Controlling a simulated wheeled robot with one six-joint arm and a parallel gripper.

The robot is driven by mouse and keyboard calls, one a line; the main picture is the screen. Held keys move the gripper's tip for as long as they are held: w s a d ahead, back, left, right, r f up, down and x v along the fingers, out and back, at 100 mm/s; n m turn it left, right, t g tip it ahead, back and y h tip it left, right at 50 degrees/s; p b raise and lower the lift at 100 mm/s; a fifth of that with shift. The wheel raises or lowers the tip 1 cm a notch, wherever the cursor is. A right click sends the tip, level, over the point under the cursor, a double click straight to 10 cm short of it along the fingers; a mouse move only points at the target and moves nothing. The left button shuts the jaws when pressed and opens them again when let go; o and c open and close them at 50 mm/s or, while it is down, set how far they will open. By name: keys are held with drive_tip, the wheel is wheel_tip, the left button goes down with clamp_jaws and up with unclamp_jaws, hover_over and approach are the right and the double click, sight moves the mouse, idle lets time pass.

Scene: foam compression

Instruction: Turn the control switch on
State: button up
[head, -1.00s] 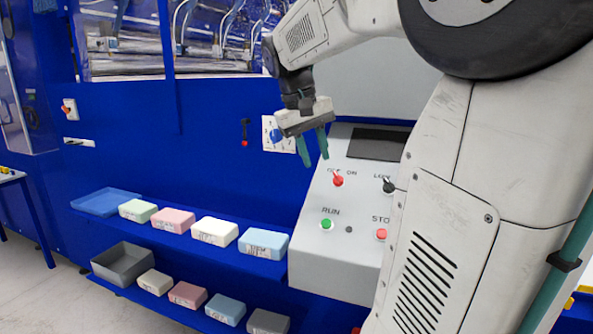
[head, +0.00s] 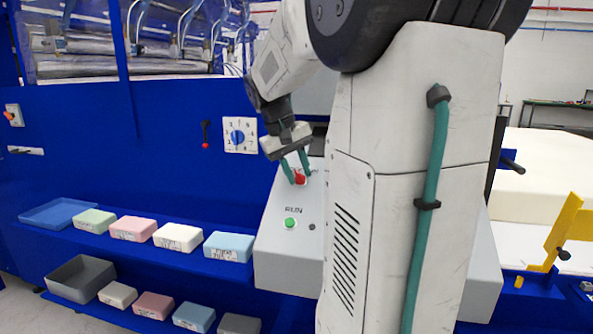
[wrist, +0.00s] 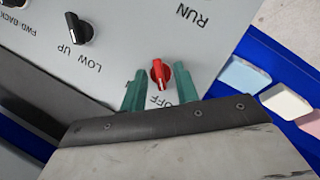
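The control switch is a red knob (head: 300,177) on the sloped grey control panel (head: 268,222), above the green RUN button. In the wrist view the red knob (wrist: 161,73) has a white pointer line, and an upside-down OFF label (wrist: 157,101) shows beside it. The ON label is hidden there. My gripper (head: 298,172) is at the knob, with its green fingers apart. In the wrist view the fingers of my gripper (wrist: 159,82) stand on either side of the knob, close to it. I cannot tell whether they touch it.
A black LOW/UP selector (wrist: 78,28) sits near the red knob. The green RUN button (head: 291,223) is below it. Shelves with several foam blocks (head: 178,237) and trays stand to the left. My arm hides the panel's right part.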

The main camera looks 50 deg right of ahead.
drive_tip(key=c, duration=0.7)
drive_tip(key=shift+o, duration=0.2)
drive_tip(key=m, duration=0.1)
drive_tip(key=m+t+y, duration=0.1)
drive_tip(key=m, duration=0.1)
drive_tip(key=shift+s+d+m, duration=0.15)
drive_tip(key=shift+s+m, duration=0.05)
drive_tip(key=shift+m, duration=0.1)
drive_tip(key=m+t+y, duration=0.1)
drive_tip(key=m, duration=0.2)
drive_tip(key=shift+s+t, duration=0.1)
drive_tip(key=shift+t, duration=0.2)
drive_tip(key=m+t, duration=0.1)
drive_tip(key=m, duration=0.3)
drive_tip(key=shift+s+d+t+y, duration=0.1)
drive_tip(key=shift+s+t+y, duration=0.05)
drive_tip(key=shift+t+y, duration=0.2)
drive_tip(key=shift+s+m+t, duration=0.1)
drive_tip(key=shift+m+t, duration=0.75)
drive_tip(key=shift+m, duration=0.95)
